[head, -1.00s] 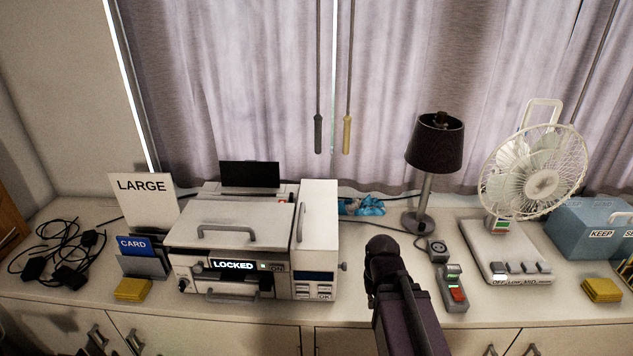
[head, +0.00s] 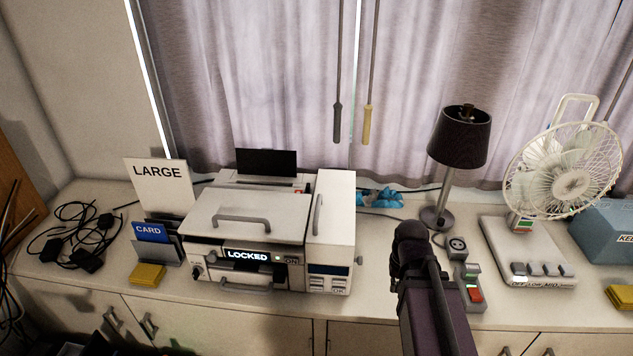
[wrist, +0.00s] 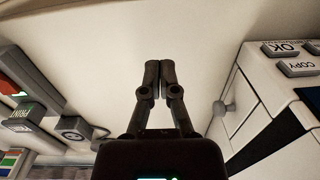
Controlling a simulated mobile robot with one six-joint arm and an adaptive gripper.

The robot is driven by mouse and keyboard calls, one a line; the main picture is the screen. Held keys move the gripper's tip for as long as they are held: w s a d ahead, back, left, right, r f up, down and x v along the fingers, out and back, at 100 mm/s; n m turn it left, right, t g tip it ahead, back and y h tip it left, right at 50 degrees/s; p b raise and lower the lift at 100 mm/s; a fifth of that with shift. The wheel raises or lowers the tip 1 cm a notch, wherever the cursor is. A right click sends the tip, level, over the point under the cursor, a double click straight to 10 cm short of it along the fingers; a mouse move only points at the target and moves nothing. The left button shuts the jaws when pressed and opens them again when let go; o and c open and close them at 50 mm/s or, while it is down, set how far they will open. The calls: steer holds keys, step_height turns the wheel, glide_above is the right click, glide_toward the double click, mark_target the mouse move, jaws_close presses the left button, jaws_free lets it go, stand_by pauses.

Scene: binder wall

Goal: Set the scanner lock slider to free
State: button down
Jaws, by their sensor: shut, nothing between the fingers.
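The scanner (head: 331,215) is a white machine with a handled lid (head: 243,221), standing left of the middle on the counter. A lit label on its front reads LOCKED (head: 247,255), with a small dark piece (head: 277,259) at its right end. I cannot tell which part is the slider. A round knob (head: 359,260) sticks out of the scanner's right side; a knob also shows in the wrist view (wrist: 222,107). My gripper (wrist: 159,68) is shut and empty, over the counter to the right of the scanner and apart from it. In the head view, my arm hides its fingers.
A lamp (head: 459,137), a switch box with a red button (head: 474,290) and a fan (head: 560,175) stand to the right. Two rods (head: 338,120) hang before the curtain.

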steer(key=w+a+r+m+y+p, duration=0.55)
steer(key=w+r+m+p, duration=0.35)
steer(key=w+r, duration=0.3)
steer(key=m+y+p, duration=0.4)
steer(key=m+p, duration=0.2)
steer(key=m, duration=0.3)
glide_toward(317, 188)
steer(key=shift+h, duration=0.25)
steer(key=v, duration=0.4)
steer(key=shift+s+d, duration=0.3)
steer(key=shift+d, duration=0.25)
steer(key=shift+f, duration=0.1)
steer(key=shift+b+x, duration=0.95)
steer(key=shift+x, duration=0.15)
steer(key=b+x, duration=0.5)
steer(key=x, duration=0.2)
steer(key=shift+w+a+f, duration=0.1)
steer(key=shift+f, duration=0.15)
steer(key=a, duration=0.3)
steer(key=shift+a, duration=0.7)
steer(key=shift+w, duration=0.15)
